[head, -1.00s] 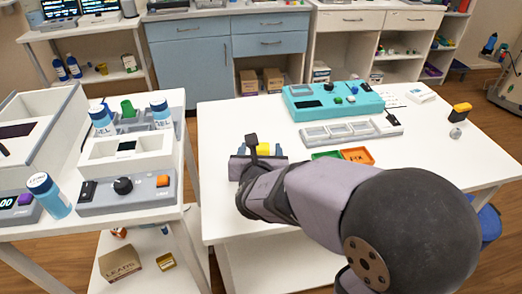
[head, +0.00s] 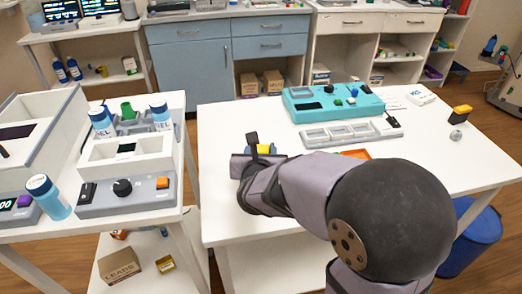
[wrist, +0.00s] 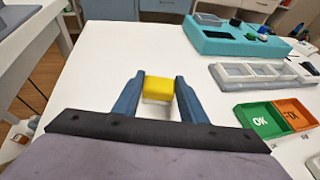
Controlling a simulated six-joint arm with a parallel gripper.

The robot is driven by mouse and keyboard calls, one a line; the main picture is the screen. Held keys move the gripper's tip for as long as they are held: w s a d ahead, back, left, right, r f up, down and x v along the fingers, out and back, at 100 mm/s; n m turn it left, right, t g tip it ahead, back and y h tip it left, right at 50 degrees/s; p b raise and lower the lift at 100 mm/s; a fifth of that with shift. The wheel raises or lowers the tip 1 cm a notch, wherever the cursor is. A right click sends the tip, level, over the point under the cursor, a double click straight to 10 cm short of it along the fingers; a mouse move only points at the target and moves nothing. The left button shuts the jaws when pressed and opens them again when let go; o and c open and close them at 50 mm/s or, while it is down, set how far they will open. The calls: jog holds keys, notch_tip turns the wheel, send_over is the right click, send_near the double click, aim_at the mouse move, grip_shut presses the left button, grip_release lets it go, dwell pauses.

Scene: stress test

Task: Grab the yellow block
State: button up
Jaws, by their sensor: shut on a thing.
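The yellow block (wrist: 158,88) sits between the two blue fingers of my gripper (wrist: 160,98) in the wrist view. The fingers are shut on it, one on each side. A pale area shows just below the block's yellow face. In the head view the yellow block (head: 264,149) shows only in part, just beyond my gripper (head: 264,152), over the left part of the white table (head: 225,125). My arm hides the fingertips' lower part there, and I cannot tell if the block touches the table.
A green tray (wrist: 258,122) and an orange tray (wrist: 292,114) lie to the right. A grey tray with compartments (wrist: 255,72) and a teal device (wrist: 235,38) stand farther back. A side bench with bottles and grey devices (head: 127,190) is at the left. The table left of my gripper is clear.

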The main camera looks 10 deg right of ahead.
aim_at(261, 151)
notch_tip(261, 151, up, 10)
jog(key=p, duration=0.4)
